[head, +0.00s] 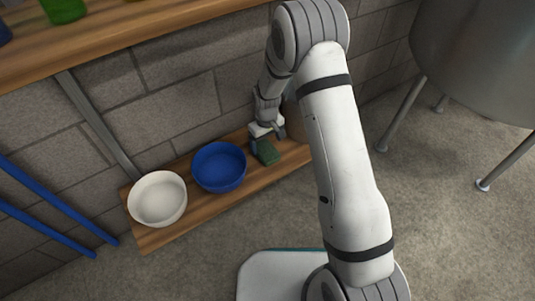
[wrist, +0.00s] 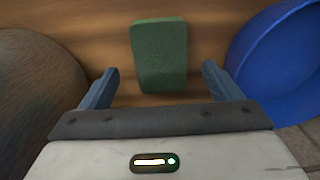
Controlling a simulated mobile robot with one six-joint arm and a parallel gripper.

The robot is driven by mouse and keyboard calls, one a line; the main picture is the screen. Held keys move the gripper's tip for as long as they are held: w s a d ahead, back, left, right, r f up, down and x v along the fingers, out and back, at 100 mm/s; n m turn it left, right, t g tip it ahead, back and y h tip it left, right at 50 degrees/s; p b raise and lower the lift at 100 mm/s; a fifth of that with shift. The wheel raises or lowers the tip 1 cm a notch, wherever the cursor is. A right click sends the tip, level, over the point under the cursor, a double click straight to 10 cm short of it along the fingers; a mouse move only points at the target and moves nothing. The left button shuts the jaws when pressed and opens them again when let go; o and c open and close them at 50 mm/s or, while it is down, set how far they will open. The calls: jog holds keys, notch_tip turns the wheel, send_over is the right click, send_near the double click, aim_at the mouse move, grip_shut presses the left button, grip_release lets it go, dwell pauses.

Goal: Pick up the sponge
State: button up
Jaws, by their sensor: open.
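The sponge is a green block (wrist: 160,55) lying on a wooden shelf. In the wrist view it is just ahead of my gripper (wrist: 159,85), between the lines of the two blue-grey fingers, with its near end about level with the fingertips. The fingers stand apart with clear gaps on both sides of the sponge. In the head view the sponge (head: 266,152) is on the low shelf, and my gripper (head: 268,133) is right at it, pointing down. My gripper partly covers the sponge there.
A blue bowl (head: 219,167) stands close beside the sponge, and a white bowl (head: 158,199) is farther left on the low shelf (head: 215,207). A brownish rounded object (wrist: 35,105) is on the sponge's other side. A higher shelf (head: 120,28) runs above. Open floor lies in front.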

aim_at(267, 150)
notch_tip(267, 150, down, 4)
jog(key=shift+s+r+b, duration=0.1)
jog(key=shift+b, duration=0.65)
jog(key=shift+r, duration=0.1)
jog(key=shift+c, duration=0.6)
jog(key=c, duration=0.9)
jog(key=shift+c, duration=0.2)
notch_tip(267, 150, up, 10)
jog(key=p, duration=0.4)
jog(key=shift+p, duration=0.3)
